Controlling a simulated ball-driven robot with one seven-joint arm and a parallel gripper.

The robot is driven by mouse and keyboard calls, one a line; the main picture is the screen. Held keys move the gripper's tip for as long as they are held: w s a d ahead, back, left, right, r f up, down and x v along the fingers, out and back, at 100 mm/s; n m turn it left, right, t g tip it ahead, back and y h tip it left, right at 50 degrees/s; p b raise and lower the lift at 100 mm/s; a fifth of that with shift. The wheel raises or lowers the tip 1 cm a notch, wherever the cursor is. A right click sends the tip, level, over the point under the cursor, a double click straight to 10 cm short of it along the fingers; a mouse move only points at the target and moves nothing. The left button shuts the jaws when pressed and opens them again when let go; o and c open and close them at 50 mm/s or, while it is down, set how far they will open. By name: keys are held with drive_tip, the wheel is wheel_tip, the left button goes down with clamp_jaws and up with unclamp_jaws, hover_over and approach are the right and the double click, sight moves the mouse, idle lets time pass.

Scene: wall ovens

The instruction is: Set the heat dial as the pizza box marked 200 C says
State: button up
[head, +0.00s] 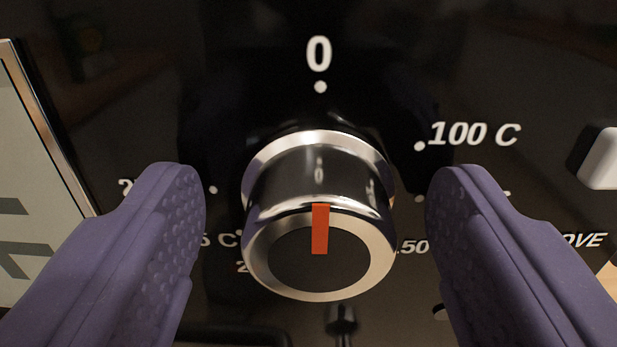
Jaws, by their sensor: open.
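The heat dial (319,275) is a round chrome knob with a dark face, at the middle of the head view. Its red mark (320,229) points straight up, toward the 0 (319,54) on the black panel. My gripper (317,215) is open, with one purple finger on each side of the dial and a gap on both sides. The 100 C label (475,134) is at the upper right. Other labels around the dial are partly hidden by my fingers and the knob, including one ending in 50. No pizza box can be made out.
A white block-like part (602,160) sticks out at the right edge. A metal-framed pale panel (22,200) stands at the left edge. The glossy panel (420,50) above the dial is clear apart from its markings.

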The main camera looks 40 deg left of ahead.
drive_tip(key=shift+c, duration=0.2)
drive_tip(key=c, duration=1)
drive_tip(key=shift+d, duration=0.1)
